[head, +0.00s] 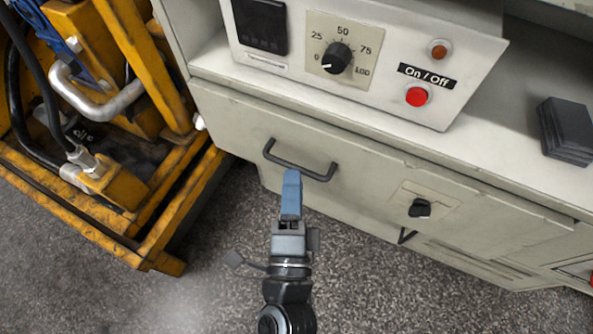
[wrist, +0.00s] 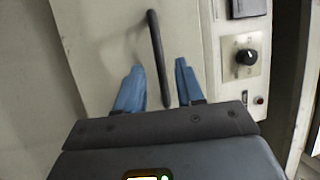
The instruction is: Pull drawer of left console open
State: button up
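The left console's drawer (head: 235,125) has a beige front and looks closed in the head view. Its black bar handle (head: 314,175) is on the front, and it also shows in the wrist view (wrist: 154,38). My gripper (head: 291,176) has blue fingers and is at the handle's lower side in the head view. In the wrist view the fingers (wrist: 158,69) are apart, with the lower part of the handle between them. I see no clear contact with either finger. The head view shows the fingers nearly edge-on, so their gap is hidden there.
Above the drawer is a control panel (head: 390,80) with a dial and a red button. A black knob (head: 420,208) is right of the handle. A yellow machine frame (head: 150,215) stands close on the left. Dark blocks (head: 565,131) lie on the ledge. Speckled floor (head: 215,285) is clear in front.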

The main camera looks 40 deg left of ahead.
jog(key=shift+x, duration=1.35)
jog(key=shift+c, duration=0.2)
grip_shut()
